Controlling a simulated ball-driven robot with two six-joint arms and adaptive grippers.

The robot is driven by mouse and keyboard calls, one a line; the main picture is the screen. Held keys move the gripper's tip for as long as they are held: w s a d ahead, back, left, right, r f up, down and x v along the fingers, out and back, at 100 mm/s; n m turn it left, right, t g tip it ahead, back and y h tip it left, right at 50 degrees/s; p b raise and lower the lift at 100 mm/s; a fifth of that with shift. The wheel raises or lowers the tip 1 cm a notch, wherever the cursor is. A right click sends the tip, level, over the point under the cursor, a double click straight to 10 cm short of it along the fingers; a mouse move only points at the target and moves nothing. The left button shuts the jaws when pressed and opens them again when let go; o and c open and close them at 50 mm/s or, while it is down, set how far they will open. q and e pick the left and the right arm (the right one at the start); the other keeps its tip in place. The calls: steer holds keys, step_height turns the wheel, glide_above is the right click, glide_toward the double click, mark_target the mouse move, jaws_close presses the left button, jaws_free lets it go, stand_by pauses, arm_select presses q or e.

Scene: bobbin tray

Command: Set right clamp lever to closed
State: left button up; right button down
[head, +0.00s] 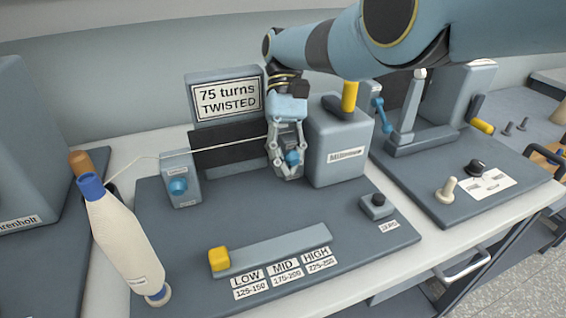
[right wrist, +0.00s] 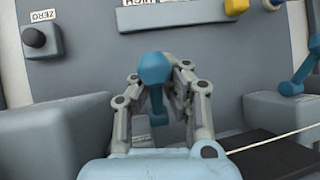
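The right clamp (head: 287,171) is a small grey block at the right end of the yarn span, mostly covered by my gripper. Its blue lever (right wrist: 154,69) shows in the right wrist view, with its round knob between my fingers. My right gripper (head: 289,165) reaches down from above, its fingers drawn in on both sides of this lever; they appear to touch it. The fingers also show in the right wrist view (right wrist: 157,78). The lever's exact angle is hard to read. The left clamp (head: 181,188) with its blue knob stands apart to the left. My left gripper is out of view.
A cream yarn bobbin (head: 124,232) leans at the left; yarn runs from it to the right clamp. A grey housing (head: 338,152) stands close to the right of my gripper. A sign (head: 226,99) reads "75 turns TWISTED". A yellow-knobbed slider (head: 219,258) lies in front.

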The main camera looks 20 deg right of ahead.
steer(key=shift+w+d+r, duration=0.35)
steer(key=shift+d+r, duration=0.1)
steer(key=shift+r, duration=0.15)
steer(key=c, duration=1.7)
jaws_free()
steer(key=shift+w, duration=0.15)
steer(key=o, duration=0.7)
steer(key=shift+d+f, duration=0.1)
steer(key=shift+f, duration=0.15)
steer(key=shift+c, duration=0.2)
steer(key=shift+a, duration=0.25)
steer(key=shift+f, duration=0.1)
